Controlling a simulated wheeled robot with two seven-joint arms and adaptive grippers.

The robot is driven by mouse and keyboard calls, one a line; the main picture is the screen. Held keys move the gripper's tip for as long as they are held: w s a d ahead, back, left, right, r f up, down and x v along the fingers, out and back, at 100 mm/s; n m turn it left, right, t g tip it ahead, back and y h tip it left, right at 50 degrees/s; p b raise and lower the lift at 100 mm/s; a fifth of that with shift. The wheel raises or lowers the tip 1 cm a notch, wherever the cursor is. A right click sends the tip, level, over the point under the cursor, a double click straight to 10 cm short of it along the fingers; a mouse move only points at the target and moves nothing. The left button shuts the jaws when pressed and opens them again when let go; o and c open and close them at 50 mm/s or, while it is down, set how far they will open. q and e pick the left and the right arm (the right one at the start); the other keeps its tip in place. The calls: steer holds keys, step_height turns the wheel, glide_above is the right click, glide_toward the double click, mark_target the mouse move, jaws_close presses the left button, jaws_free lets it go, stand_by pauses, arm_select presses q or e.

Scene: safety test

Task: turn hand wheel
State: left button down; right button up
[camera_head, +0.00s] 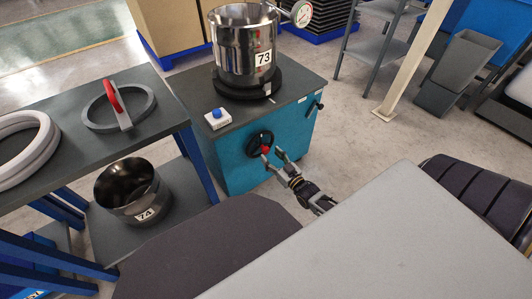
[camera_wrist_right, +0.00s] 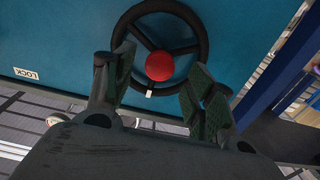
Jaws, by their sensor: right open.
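The hand wheel (camera_head: 261,145) is a black ring with spokes and a red hub, on the front of a teal cabinet (camera_head: 233,168). In the right wrist view the wheel (camera_wrist_right: 198,28) fills the top middle, with its red hub (camera_wrist_right: 160,66) in plain sight. My right gripper (camera_head: 273,156) is open in front of the wheel. In the right wrist view its green-padded fingers (camera_wrist_right: 158,72) are spread, one on each side of the hub's lower part. I cannot tell whether they touch the rim. My left gripper does not show.
A steel pot marked 73 (camera_head: 243,45) stands on the cabinet beside a white box with a blue button (camera_head: 217,119). A shelf unit (camera_head: 70,111) stands at left, with a pot marked 74 (camera_head: 130,190) on its lower shelf. A LOCK label (camera_wrist_right: 26,74) is left of the wheel.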

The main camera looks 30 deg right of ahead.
mark_target(267, 152)
steer(key=shift+w+a+b, duration=0.15)
steer(key=shift+w+b, duration=0.55)
steer(key=shift+w, duration=1.5)
steer(key=shift+c, duration=0.2)
jaws_close()
